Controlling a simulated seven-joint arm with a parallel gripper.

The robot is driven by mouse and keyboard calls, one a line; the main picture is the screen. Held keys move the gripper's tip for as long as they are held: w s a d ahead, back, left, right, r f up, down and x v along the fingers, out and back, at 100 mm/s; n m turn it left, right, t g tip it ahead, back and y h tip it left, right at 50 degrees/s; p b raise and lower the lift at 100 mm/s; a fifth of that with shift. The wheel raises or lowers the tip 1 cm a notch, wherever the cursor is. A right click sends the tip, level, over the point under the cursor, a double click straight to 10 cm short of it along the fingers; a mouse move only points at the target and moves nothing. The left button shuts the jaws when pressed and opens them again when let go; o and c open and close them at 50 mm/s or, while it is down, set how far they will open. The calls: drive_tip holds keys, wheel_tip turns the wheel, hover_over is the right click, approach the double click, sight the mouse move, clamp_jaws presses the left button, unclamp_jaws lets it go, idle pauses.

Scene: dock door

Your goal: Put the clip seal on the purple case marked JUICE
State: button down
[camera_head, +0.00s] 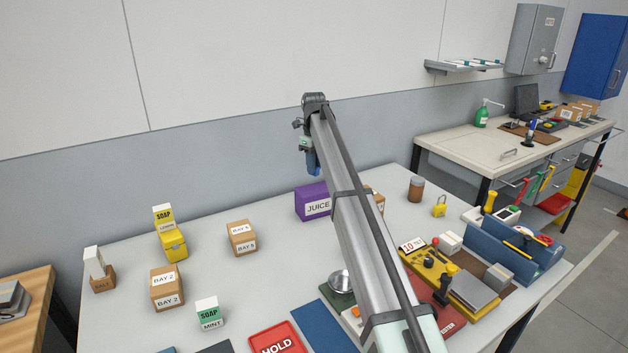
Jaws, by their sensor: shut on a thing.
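The purple case marked JUICE (313,202) stands upright on the grey table, just left of my arm, its white label facing me. My arm hides part of its right side. My gripper (308,150) is above and behind the case, pointing down, clear of it. It is shut on a small blue thing (313,164), which looks like the clip seal. The fingertips are small and partly hidden by my arm.
Boxes marked BAY 5 (242,238) and BAY 2 (166,287) stand left of the case. A brown jar (416,189) and yellow padlock (440,206) are to its right. A red HOLD tray (278,341) lies in front.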

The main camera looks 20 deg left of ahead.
drive_tip(key=shift+f, duration=2.65)
drive_tip(key=shift+f, duration=0.15)
drive_tip(key=c, duration=1)
unclamp_jaws()
wheel_tip(320, 180, up, 12)
drive_tip(key=shift+r, duration=0.2)
